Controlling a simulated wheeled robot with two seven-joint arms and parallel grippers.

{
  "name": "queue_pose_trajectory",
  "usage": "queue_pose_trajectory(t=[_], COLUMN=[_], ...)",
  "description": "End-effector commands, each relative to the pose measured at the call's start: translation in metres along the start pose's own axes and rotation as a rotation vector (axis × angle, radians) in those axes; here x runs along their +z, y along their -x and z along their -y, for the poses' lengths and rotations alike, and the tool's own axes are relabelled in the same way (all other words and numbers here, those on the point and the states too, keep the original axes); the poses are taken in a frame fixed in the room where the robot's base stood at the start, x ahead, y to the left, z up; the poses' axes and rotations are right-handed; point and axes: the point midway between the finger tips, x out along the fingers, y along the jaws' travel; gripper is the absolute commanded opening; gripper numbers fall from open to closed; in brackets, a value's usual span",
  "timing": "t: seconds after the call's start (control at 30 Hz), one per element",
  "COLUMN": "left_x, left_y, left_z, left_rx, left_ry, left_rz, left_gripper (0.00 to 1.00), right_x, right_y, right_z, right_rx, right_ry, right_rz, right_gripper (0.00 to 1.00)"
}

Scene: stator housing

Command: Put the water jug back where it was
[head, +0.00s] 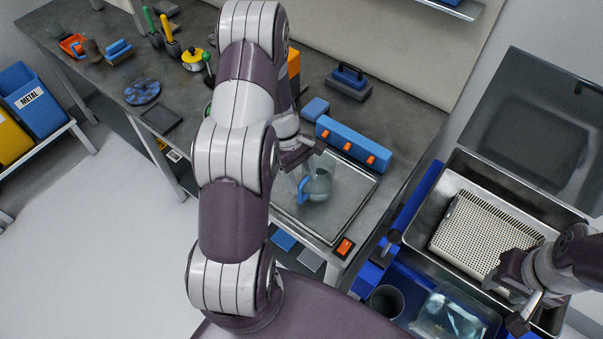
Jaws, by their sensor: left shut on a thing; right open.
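The water jug (321,186) is clear with a blue handle. It shows at the middle of the head view, over the metal tray (347,211) on the workbench. My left gripper (301,172) is at the jug's handle side and is shut on the jug. My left arm hides part of the bench to the left of it. I cannot tell whether the jug's base touches the tray. My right gripper (507,306) is open and empty at the lower right, by the steel basin's front edge.
A blue block with orange tabs (352,144) lies along the tray's back edge. A steel basin (420,222) with a perforated basket (480,240) stands at the right, its lid raised. A dark cup (386,302) and a clear bag (447,318) sit in front. Tools occupy the bench's far left.

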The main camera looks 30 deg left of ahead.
Motion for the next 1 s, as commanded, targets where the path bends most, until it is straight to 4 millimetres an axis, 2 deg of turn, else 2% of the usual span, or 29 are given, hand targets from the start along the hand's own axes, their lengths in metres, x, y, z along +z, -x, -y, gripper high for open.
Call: queue_pose_trajectory(t=[0.23, 0.27, 0.3, 0.33, 0.67, 0.77, 0.93, 1.0], left_x=[-0.001, -0.001, -0.001, -0.001, 0.0, -0.001, -0.002, -0.001], left_y=[-0.002, -0.002, -0.001, -0.001, 0.004, 0.021, 0.068, 0.089], left_z=[-0.001, -0.001, -0.001, -0.001, -0.001, -0.002, -0.002, -0.001], left_rx=[0.001, 0.001, 0.001, 0.001, 0.003, 0.006, 0.007, 0.005], left_ry=[-0.001, -0.001, -0.001, -0.001, -0.001, -0.001, -0.001, 0.0], left_rz=[-0.001, -0.001, -0.001, -0.001, -0.002, -0.004, -0.005, -0.004], left_gripper=[0.0, 0.64, 0.77, 0.79, 0.79, 0.79, 0.79, 0.79], right_x=[0.0, 0.0, 0.0, 0.0, 0.0, 0.001, 0.002, 0.002], right_y=[-0.003, -0.002, -0.002, -0.002, -0.002, -0.007, -0.018, -0.016], right_z=[0.0, 0.0, 0.0, 0.0, 0.0, 0.0, 0.0, 0.0], right_rx=[0.0, 0.0, 0.0, 0.0, 0.0, 0.0, 0.0, 0.0], right_ry=[0.0, 0.0, 0.0, 0.0, 0.0, 0.0, 0.0, 0.0], right_rz=[0.0, 0.0, 0.0, 0.0, 0.0, 0.0, 0.0, 0.001], right_gripper=[0.43, 0.43, 0.43, 0.43, 0.43, 0.43, 0.43, 0.43])
